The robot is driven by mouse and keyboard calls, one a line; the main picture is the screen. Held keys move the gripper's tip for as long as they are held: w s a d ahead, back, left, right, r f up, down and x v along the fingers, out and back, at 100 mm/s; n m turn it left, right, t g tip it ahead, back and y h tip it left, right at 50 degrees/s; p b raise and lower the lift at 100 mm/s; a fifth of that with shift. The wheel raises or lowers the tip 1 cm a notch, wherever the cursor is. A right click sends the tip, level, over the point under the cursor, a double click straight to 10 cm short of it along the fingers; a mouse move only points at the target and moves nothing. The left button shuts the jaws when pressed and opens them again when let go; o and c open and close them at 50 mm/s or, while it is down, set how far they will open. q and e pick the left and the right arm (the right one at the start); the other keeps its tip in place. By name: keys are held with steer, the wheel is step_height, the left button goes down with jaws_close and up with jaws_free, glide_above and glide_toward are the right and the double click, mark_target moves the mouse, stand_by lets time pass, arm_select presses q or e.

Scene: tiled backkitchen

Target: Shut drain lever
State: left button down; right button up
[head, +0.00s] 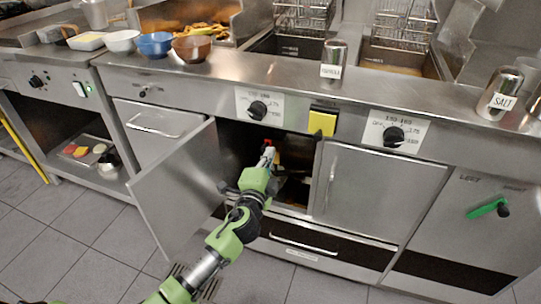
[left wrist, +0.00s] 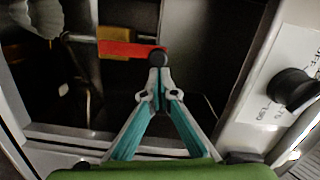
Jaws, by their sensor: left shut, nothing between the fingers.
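The drain lever (left wrist: 127,48) is a red bar in the left wrist view, lying level inside the open cabinet, with a yellow-brown part behind it. In the head view only a small red spot of the lever (head: 269,143) shows above my gripper. My left gripper (head: 268,157) reaches into the cabinet opening. In the left wrist view my left gripper (left wrist: 158,62) has its fingertips together at the right end of the lever. The tips look close to or touching that end; I cannot tell which. My right gripper is not in view.
The open cabinet door (head: 180,187) stands to the left of my arm. A closed door (head: 375,195) is on the right. Control knobs (head: 258,110) sit on the panel above the opening. Fryer baskets (head: 403,20), bowls (head: 155,44) and shakers (head: 333,58) are on the counter.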

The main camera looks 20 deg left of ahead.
arm_select(q)
steer(key=shift+a+r+n, duration=0.1)
steer(key=shift+a+n, duration=0.2)
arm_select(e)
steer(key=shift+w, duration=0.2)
arm_select(q)
steer(key=shift+a, duration=0.15)
steer(key=a+f+n+g+h+p, duration=0.1)
steer(key=a+f+n+p, duration=0.4)
steer(key=a+n, duration=0.5)
steer(key=shift+w+a+f+n+h+p, duration=0.25)
steer(key=shift+f+n+h+p, duration=0.35)
steer(key=shift+n, duration=2.4)
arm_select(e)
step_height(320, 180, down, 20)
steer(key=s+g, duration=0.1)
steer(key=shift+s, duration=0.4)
arm_select(q)
steer(key=shift+s+f, duration=0.1)
steer(key=shift+f, duration=0.1)
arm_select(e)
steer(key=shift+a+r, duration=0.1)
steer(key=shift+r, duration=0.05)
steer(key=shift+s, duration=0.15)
